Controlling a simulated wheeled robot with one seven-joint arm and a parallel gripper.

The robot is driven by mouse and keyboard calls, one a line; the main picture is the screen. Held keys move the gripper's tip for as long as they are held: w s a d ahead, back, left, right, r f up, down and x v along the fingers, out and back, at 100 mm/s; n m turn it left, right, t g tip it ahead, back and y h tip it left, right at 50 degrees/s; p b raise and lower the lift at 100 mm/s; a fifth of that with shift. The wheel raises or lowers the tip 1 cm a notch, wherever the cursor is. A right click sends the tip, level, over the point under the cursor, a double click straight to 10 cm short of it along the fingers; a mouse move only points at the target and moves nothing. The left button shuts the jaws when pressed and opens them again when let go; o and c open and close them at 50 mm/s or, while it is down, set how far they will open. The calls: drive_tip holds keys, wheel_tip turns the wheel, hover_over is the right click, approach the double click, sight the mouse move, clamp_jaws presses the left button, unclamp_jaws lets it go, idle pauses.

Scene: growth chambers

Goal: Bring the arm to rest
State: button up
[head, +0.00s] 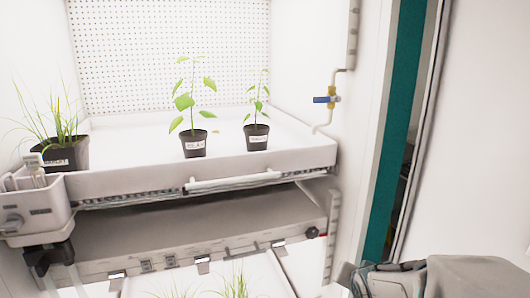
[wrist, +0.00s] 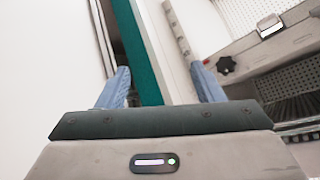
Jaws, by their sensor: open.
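My gripper (wrist: 163,86) shows in the wrist view with its two blue fingers spread apart and nothing between them. Behind the fingers are a teal strip and a white panel of the chamber. In the head view part of my arm (head: 440,277) shows at the bottom right, to the right of the chamber shelves; the fingers cannot be made out there.
A white tray (head: 110,182) holds potted plants: a grassy one (head: 62,155) and two leafy ones (head: 193,145) (head: 256,138). A caddy (head: 38,212) hangs at its front left. A blue-handled valve (head: 325,99) is on the right wall. A lower shelf has more plants.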

drive_tip(key=s+a+r+n+g+p, duration=0.1)
drive_tip(key=s+a+r+n+g, duration=0.1)
drive_tip(key=s, duration=0.5)
drive_tip(key=s+a+r+n+g+y+p, duration=0.1)
drive_tip(key=s+a+r+n+g, duration=0.2)
drive_tip(key=s, duration=0.5)
drive_tip(key=shift+s+a+n+g+y, duration=0.3)
drive_tip(key=shift+a+n+g, duration=0.2)
drive_tip(key=shift+n, duration=0.1)
